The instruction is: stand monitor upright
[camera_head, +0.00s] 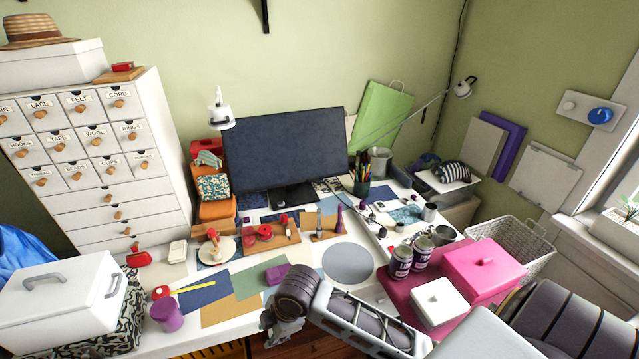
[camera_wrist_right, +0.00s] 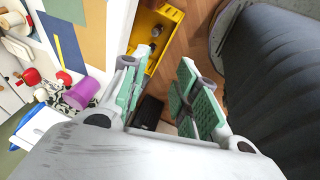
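The black monitor (camera_head: 285,150) stands at the back of the white desk (camera_head: 225,335) in the head view, its dark screen facing me. It looks upright on its dark stand (camera_head: 292,196), with its top edge slanting in the picture. My right gripper (camera_head: 282,326) is low at the desk's front edge, well apart from the monitor. In the right wrist view my right gripper (camera_wrist_right: 157,65) has two green-padded fingers spread apart, with nothing between them. The monitor is not in the wrist view. My left gripper is not in view.
A pencil cup (camera_head: 362,182) and orange boxes (camera_head: 216,208) flank the monitor. Paint tins (camera_head: 401,262), a pink box (camera_head: 483,269) and a white box (camera_head: 437,301) crowd the right. A grey disc (camera_head: 348,263) lies mid-desk. A yellow crate (camera_wrist_right: 155,40) is on the floor below.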

